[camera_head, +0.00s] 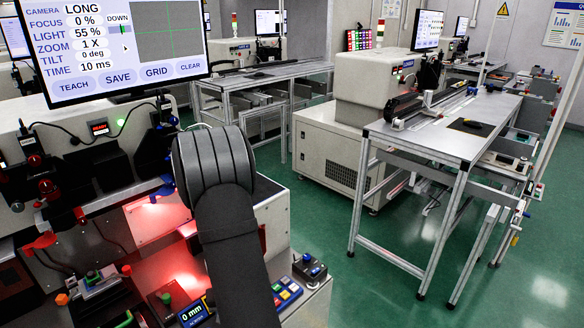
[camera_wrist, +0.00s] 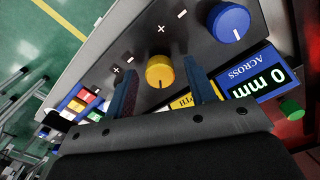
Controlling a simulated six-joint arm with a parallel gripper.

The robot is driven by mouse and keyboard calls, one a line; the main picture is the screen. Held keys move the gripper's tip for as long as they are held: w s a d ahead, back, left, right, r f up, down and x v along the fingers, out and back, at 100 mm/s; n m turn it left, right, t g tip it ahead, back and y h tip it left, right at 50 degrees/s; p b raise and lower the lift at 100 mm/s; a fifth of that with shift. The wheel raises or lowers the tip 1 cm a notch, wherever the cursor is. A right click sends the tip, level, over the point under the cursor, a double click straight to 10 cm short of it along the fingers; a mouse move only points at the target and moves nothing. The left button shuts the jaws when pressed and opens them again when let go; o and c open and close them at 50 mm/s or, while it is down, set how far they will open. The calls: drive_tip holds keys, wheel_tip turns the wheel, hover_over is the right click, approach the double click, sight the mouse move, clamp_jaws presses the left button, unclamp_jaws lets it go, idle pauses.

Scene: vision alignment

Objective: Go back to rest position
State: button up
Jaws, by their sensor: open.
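In the wrist view my gripper (camera_wrist: 164,80) is open, with one dark finger on each side of a yellow knob (camera_wrist: 160,70) on the grey control panel (camera_wrist: 130,50). The knob shows in the gap between the fingertips; I cannot tell whether a finger touches it. A blue knob (camera_wrist: 229,22) sits farther up the panel. A display reading "0 mm" (camera_wrist: 265,85) and a green knob (camera_wrist: 291,109) are to the right. In the head view my dark arm reaches down over the machine and hides my gripper and the yellow knob.
In the head view a monitor (camera_head: 105,45) stands at upper left above the machine. Coloured buttons (camera_head: 286,292) and a small blue-knobbed box (camera_head: 309,268) lie right of my arm. Green floor (camera_head: 390,270) separates this machine from a metal-framed bench (camera_head: 450,140).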

idle(0.3)
wheel_tip(320, 180, up, 17)
wheel_tip(320, 180, down, 17)
drive_tip(key=shift+f, duration=0.15)
drive_tip(key=shift+n, duration=0.4)
drive_tip(key=n, duration=0.9)
drive_tip(key=shift+r, duration=1.2)
